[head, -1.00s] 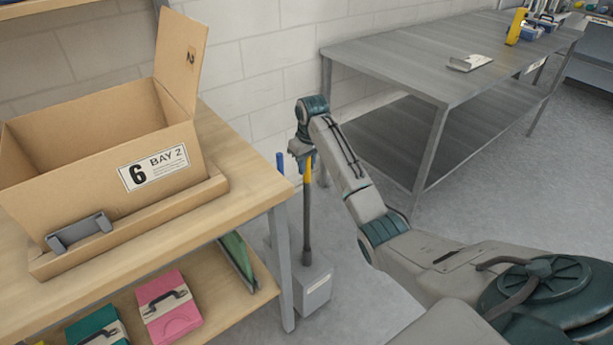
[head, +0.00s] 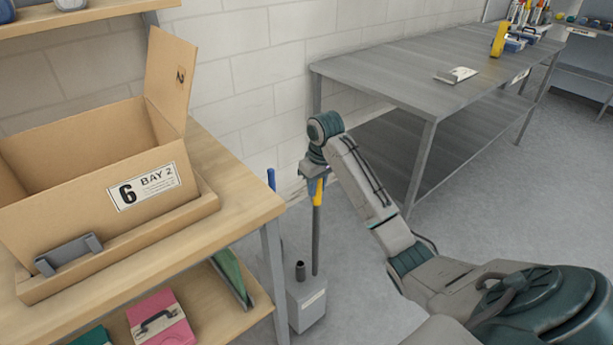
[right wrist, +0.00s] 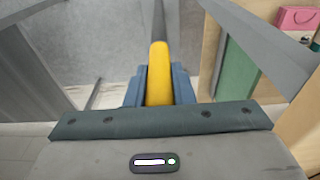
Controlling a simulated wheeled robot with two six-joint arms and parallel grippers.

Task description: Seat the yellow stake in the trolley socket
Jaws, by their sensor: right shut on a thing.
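My right gripper (head: 315,180) is shut on the yellow stake (head: 318,193). The stake has a yellow grip and a long dark grey rod, and hangs close to upright. In the right wrist view the yellow grip (right wrist: 159,75) sits between the blue fingers, with the rod running away from me. The rod's lower end is out of the dark socket tube (head: 300,271) on a small grey floor box (head: 307,308), just to its right in the head view. I cannot tell whether this box is part of the trolley; no trolley is clearly in view. My left gripper is not in view.
A wooden bench (head: 235,215) with a cardboard box (head: 95,190) stands at the left. A blue post (head: 271,180) shows behind its corner. A grey metal table (head: 400,80) stands at the back right. Bare floor lies between.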

